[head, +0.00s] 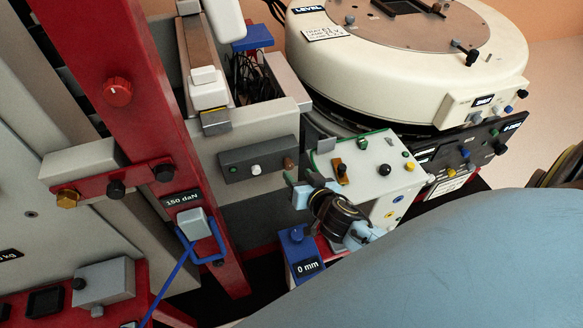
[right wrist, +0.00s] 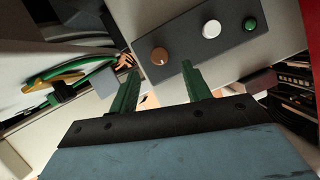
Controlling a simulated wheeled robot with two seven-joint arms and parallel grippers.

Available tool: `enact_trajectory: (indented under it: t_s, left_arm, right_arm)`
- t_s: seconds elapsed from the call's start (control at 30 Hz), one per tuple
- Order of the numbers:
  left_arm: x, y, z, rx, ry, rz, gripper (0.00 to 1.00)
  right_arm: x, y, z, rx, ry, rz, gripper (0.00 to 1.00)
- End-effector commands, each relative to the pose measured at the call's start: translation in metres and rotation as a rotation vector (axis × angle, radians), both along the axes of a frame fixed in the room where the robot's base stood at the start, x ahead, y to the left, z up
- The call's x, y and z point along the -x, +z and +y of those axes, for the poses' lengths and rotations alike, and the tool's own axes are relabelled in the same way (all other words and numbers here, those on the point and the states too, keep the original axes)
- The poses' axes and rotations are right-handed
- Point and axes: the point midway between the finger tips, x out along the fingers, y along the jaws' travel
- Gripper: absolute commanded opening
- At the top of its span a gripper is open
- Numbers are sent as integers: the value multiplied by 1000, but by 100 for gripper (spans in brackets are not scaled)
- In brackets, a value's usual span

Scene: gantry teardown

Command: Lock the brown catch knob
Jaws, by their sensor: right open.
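The brown catch knob (head: 289,163) is at the right end of a dark grey panel (head: 258,160), beside a white knob (head: 256,170) and a green one (head: 233,169). In the right wrist view the brown knob (right wrist: 160,56) shows beyond the gap between my fingertips, with a light mark on its face. My right gripper (head: 299,180) is just below and right of the knob in the head view. Its green fingers (right wrist: 160,72) are open with nothing between them, apart from the knob. My left gripper is not in view.
A light box with yellow, black and green knobs (head: 378,172) stands close right of my right gripper. A blue block marked 0 mm (head: 299,250) is below it. A red upright (head: 140,110) stands left. A large round cream housing (head: 390,75) is at the back right.

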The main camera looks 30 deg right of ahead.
Motion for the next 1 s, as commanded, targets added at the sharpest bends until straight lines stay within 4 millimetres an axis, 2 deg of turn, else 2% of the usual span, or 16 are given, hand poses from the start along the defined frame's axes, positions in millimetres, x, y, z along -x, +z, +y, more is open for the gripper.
enact_trajectory:
  t_s: [0.1,0.3,0.47,0.73,1.0]
  left_arm:
    - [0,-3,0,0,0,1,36]
    - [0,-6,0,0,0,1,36]
    - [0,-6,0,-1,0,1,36]
    - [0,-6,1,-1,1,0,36]
    - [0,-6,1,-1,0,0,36]
  right_arm:
    - [-22,-9,-3,1,0,-1,48]
    - [-44,-18,-6,1,0,1,48]
    - [-51,-21,-7,0,-2,2,48]
    - [-52,-21,-7,-1,-1,1,48]
    - [-52,-21,-7,-1,-1,1,14]
